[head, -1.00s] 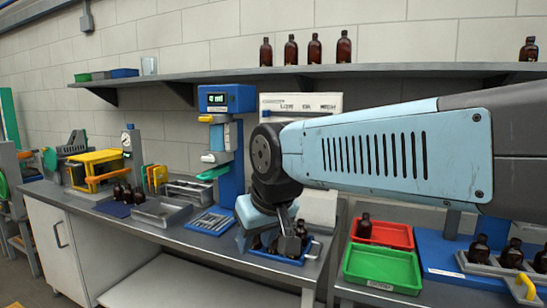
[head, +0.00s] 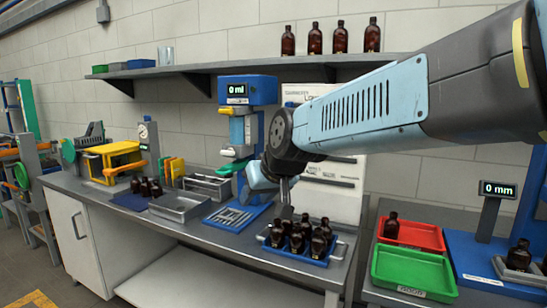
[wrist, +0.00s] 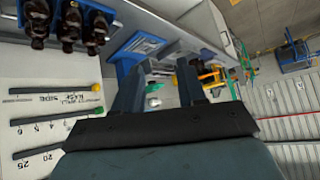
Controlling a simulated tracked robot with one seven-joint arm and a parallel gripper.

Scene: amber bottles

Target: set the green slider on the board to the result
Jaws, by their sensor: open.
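The white board (head: 348,192) stands against the wall at the back of the bench, partly behind my arm in the head view. In the wrist view the board (wrist: 40,75) is on the left, turned sideways, with dark slider tracks and printed numbers. The green slider (wrist: 99,111) has its knob at the right end of its track, close to my left finger. A yellow knob (wrist: 97,87) sits on the track above it. My gripper (wrist: 160,85) is open and empty, its fingers apart. In the head view my gripper (head: 287,190) is in front of the board, above the bottle tray.
A blue tray (head: 331,258) of amber bottles (head: 298,238) stands below my gripper. A blue dispenser (head: 247,90) reading 0 ml is to the left. Red (head: 425,235) and green (head: 440,278) trays and a 0 mm display (head: 497,189) are at the right.

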